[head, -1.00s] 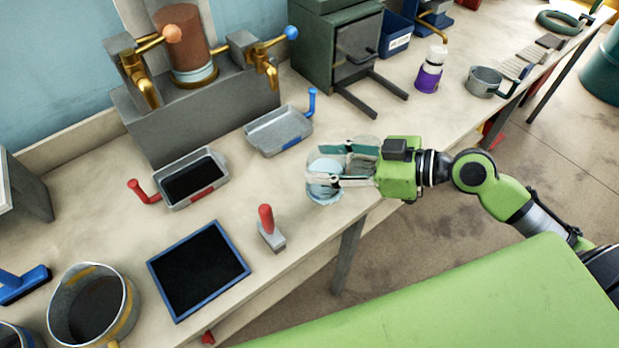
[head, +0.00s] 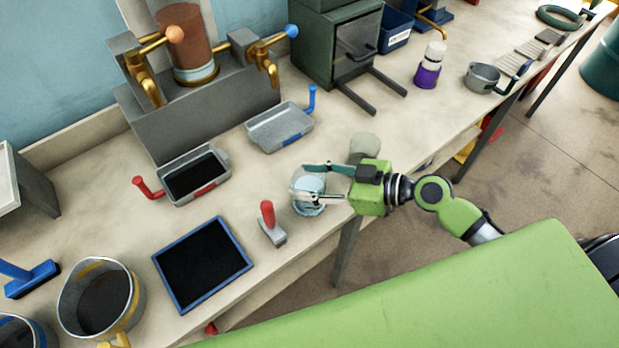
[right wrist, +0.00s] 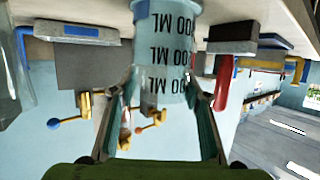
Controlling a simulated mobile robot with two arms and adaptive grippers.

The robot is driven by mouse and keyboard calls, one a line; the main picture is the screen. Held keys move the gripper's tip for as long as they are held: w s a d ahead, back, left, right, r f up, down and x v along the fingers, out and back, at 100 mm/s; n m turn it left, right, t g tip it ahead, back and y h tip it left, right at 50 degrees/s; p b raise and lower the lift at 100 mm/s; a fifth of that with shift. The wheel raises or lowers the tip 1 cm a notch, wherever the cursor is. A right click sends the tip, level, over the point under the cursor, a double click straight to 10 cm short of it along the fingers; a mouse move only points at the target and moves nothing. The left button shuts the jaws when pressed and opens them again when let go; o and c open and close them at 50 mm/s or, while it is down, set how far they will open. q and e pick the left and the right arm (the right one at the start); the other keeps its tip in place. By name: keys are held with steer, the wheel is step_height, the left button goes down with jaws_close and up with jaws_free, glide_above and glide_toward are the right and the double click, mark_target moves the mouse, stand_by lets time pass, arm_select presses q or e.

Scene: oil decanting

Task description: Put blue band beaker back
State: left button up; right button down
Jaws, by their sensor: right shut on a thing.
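A clear beaker (head: 308,193) with pale blue at its lower part is near the front edge of the bench. My right gripper (head: 308,182) is shut on it from the right side. In the right wrist view the beaker (right wrist: 165,50) sits between both fingers, with black ML marks reading upside down and a blue patch near its base. Whether its base touches the bench is unclear. A second pale, clear vessel (head: 364,147) stands just behind my right gripper, and a clear vessel (right wrist: 12,80) shows at the left of the wrist view. My left gripper is out of view.
Left of the beaker are a red-handled tool (head: 270,225) and a blue-rimmed black tray (head: 243,241). Behind are a blue-handled pan (head: 280,130) and a red-handled pan (head: 222,178). A purple-banded bottle (head: 428,72) and metal cup (head: 482,78) stand right. Bench between is clear.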

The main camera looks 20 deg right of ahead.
steer(key=shift+f, duration=0.1)
steer(key=c, duration=1.2)
jaws_free()
steer(key=shift+o, duration=0.2)
steer(key=shift+r, duration=0.2)
steer(key=shift+s+d+f, duration=0.1)
steer(key=shift+s+d, duration=0.1)
steer(key=shift+d, duration=0.05)
steer(key=b+v, duration=0.3)
steer(key=v, duration=0.8)
steer(key=shift+s+r+b, duration=0.15)
steer(key=shift+r+b, duration=0.05)
steer(key=shift+b, duration=0.15)
steer(key=shift+d, duration=0.15)
